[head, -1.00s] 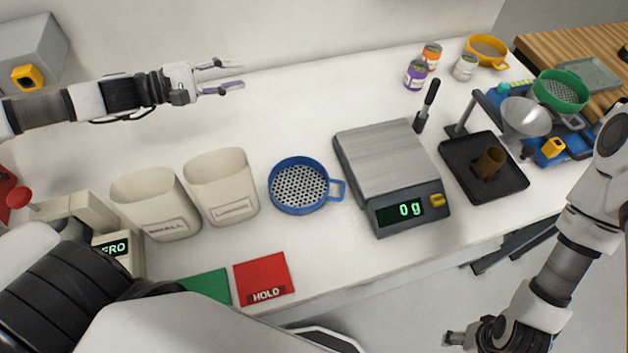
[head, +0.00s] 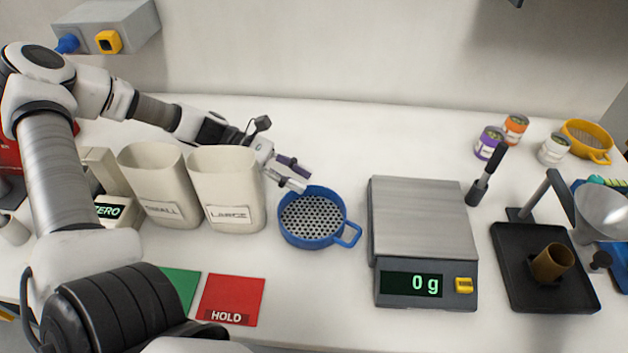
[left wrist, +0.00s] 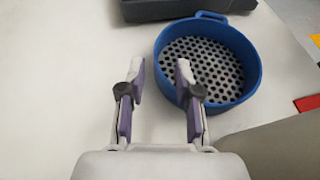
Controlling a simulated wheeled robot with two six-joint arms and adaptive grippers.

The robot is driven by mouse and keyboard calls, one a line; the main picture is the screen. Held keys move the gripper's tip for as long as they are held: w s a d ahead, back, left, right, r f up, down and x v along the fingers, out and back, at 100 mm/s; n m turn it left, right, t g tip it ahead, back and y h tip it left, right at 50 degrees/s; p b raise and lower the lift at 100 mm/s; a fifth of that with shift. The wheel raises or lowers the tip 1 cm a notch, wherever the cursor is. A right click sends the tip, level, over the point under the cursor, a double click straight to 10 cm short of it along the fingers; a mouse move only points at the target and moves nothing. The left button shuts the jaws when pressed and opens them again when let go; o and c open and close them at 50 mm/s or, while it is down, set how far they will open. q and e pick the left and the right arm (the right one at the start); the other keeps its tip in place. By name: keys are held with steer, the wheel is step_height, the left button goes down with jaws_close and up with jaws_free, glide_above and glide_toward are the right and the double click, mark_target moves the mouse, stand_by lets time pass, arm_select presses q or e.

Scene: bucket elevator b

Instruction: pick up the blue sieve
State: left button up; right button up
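The blue sieve (head: 312,218) is a round pan with a perforated grey bottom and a small loop handle on its right side. It stands on the white table between the LARGE bin and the scale. My left gripper (head: 298,174) is at the sieve's far left rim, open. In the left wrist view the sieve (left wrist: 207,62) lies ahead and to the right, and the open left gripper (left wrist: 160,78) has its right finger close to the near rim. I cannot tell whether that finger touches it. My right gripper is not in view.
The LARGE bin (head: 228,190) stands close left of the sieve, with the SMALL bin (head: 160,187) beyond it. The scale (head: 422,240), reading 0 g, stands to the right. A red HOLD card (head: 232,298) lies in front. The table behind the sieve is clear.

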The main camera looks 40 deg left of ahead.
mark_target(319, 187)
arm_select(q)
steer(key=b+x, duration=0.3)
steer(key=x, duration=0.2)
steer(key=shift+w+f, duration=0.1)
steer(key=shift+w, duration=0.1)
steer(key=shift+d, duration=0.1)
steer(key=shift+a, duration=0.25)
steer(key=shift+c, duration=0.3)
steer(key=shift+s, duration=0.1)
steer(key=c, duration=0.6)
steer(key=shift+d, duration=0.1)
jaws_close()
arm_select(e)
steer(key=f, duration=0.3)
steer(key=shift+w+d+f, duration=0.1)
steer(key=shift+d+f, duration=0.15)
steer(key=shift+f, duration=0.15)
arm_select(q)
steer(key=shift+r, duration=0.3)
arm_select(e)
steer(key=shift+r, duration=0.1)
